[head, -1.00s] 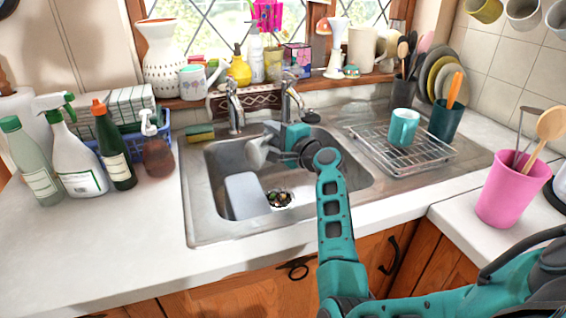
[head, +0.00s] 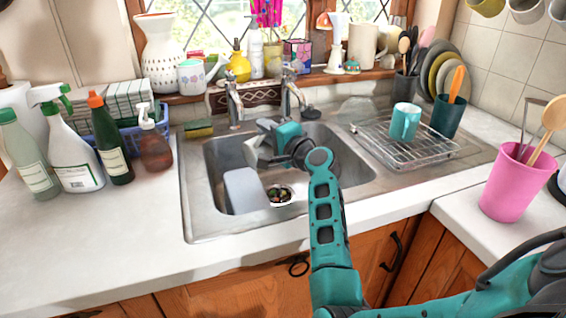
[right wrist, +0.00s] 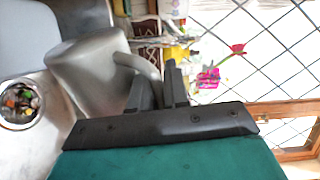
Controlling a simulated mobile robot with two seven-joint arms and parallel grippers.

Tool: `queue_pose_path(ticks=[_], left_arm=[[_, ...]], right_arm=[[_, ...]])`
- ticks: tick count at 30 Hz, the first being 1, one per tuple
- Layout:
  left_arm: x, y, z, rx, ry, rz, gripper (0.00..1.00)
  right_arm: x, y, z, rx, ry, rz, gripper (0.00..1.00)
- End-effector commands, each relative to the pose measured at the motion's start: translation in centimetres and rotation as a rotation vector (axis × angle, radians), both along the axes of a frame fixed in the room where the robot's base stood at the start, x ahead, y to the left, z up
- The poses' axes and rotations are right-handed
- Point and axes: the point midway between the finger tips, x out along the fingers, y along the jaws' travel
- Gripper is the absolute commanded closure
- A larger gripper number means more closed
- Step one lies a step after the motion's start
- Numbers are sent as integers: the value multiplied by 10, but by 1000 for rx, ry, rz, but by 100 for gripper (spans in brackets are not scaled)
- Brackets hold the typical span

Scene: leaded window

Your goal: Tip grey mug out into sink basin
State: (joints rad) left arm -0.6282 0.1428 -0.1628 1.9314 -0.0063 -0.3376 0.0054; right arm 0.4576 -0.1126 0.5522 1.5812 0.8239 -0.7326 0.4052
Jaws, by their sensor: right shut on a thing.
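The grey mug (head: 253,152) is tilted in the air over the sink basin (head: 336,178). It shows large in the right wrist view (right wrist: 92,72), where its handle runs between my fingers. My right gripper (head: 267,137) is shut on the handle, with its fingers (right wrist: 160,88) at the mug's side. The inside of the mug is hidden, and no falling contents show. The drain (head: 280,195) in the basin floor holds small coloured scraps. My left gripper is out of view.
A pale grey block-like piece (head: 243,190) stands in the basin's left part. Taps (head: 290,95) rise behind the mug. A drying rack (head: 405,150) with a teal mug (head: 405,121) is at the right. Bottles (head: 112,145) stand left; the front left counter is clear.

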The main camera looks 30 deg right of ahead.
Motion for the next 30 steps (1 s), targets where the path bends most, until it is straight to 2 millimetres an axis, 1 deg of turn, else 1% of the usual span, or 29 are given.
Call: queue_pose_path(ticks=[3,5,10,12,17,18,20,21,25,30], left_arm=[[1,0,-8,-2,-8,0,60],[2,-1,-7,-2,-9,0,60],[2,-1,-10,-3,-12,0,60],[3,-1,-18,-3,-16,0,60],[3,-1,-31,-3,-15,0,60],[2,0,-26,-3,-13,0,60],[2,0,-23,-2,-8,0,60],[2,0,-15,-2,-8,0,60],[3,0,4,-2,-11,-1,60],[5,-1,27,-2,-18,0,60]], right_arm=[[0,7,-5,-52,-7,0,100],[-1,13,-6,-89,-4,1,100],[-3,34,-15,-214,-2,-2,100],[-4,40,-26,-306,-5,-5,100],[-5,53,-44,-505,-12,-12,100],[-5,56,-39,-562,-17,-13,100],[-6,61,-36,-657,-21,-16,100],[-6,63,-28,-700,-25,-19,100],[-7,72,-15,-820,-31,-22,100],[-8,88,-3,-951,-38,-26,100]])
